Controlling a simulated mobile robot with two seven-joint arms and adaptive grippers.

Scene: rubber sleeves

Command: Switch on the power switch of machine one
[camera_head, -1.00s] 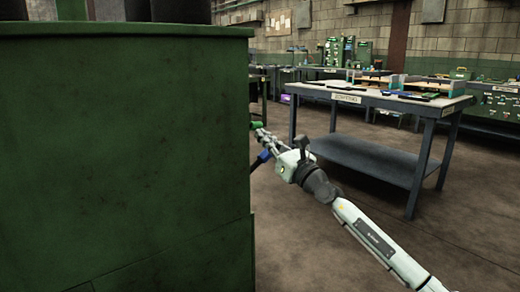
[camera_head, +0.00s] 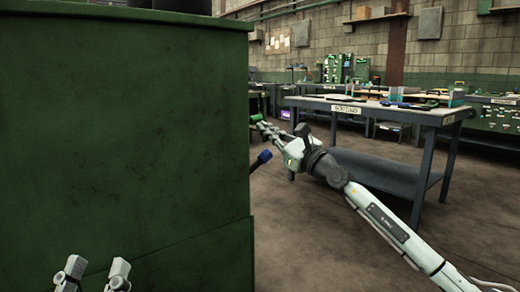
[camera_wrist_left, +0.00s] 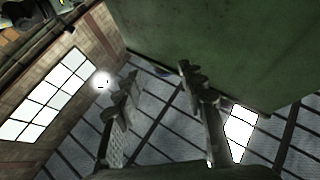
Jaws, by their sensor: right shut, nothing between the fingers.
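A large green machine body (camera_head: 130,130) fills the left half of the head view. A green-tipped part (camera_head: 255,119) and a blue-tipped lever (camera_head: 264,156) stick out past its right edge. My right gripper (camera_head: 266,129) is shut and empty, close to the green-tipped part; whether they touch I cannot tell. My left gripper (camera_head: 96,272) is open and empty at the bottom left, in front of the machine's flat side. In the left wrist view its two fingers (camera_wrist_left: 157,85) are apart, with a green surface (camera_wrist_left: 215,45) beyond. I cannot make out a power switch.
A grey worktable (camera_head: 372,105) with a lower shelf and items on top stands right of the machine, behind my right arm. More benches and equipment line the brick wall. The floor (camera_head: 310,245) between machine and table is clear.

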